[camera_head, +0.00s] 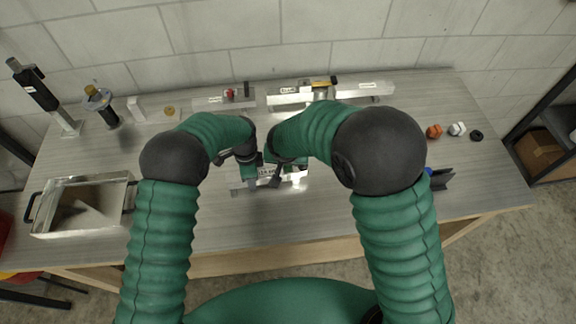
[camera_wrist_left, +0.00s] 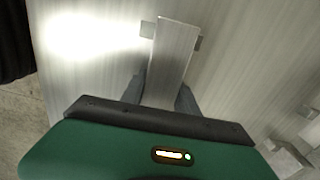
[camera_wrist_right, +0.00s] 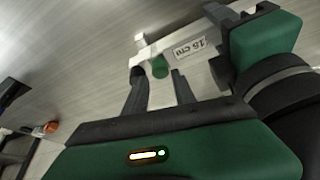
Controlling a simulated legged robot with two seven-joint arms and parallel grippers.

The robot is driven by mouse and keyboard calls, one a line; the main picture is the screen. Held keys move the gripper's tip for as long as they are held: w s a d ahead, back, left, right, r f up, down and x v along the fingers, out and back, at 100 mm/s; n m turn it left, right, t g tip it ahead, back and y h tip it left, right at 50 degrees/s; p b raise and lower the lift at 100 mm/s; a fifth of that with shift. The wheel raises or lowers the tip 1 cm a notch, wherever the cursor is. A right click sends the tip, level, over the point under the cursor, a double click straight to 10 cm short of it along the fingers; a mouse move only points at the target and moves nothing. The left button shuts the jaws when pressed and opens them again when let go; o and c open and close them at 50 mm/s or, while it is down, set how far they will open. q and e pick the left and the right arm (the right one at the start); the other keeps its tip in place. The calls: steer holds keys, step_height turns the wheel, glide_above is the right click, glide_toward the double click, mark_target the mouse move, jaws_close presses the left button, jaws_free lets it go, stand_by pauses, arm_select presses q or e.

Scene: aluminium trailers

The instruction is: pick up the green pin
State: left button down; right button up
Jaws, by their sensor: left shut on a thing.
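My left gripper (camera_wrist_left: 164,88) is shut on the trailer's bar (camera_wrist_left: 173,50). In the head view the trailer (camera_head: 292,178) lies mid-table, partly hidden by my grippers. I cannot make out the pin there.
Other aluminium trailers (camera_head: 378,89) lie along the table's back. A metal tray (camera_head: 128,190) is at the left, near upright tool stands (camera_head: 112,118). Orange (camera_head: 434,131), white (camera_head: 457,128) and black (camera_head: 476,135) pieces lie at the right. The front middle is clear.

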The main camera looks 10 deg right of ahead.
mark_target(288, 170)
steer(key=x, duration=0.4)
jaws_close()
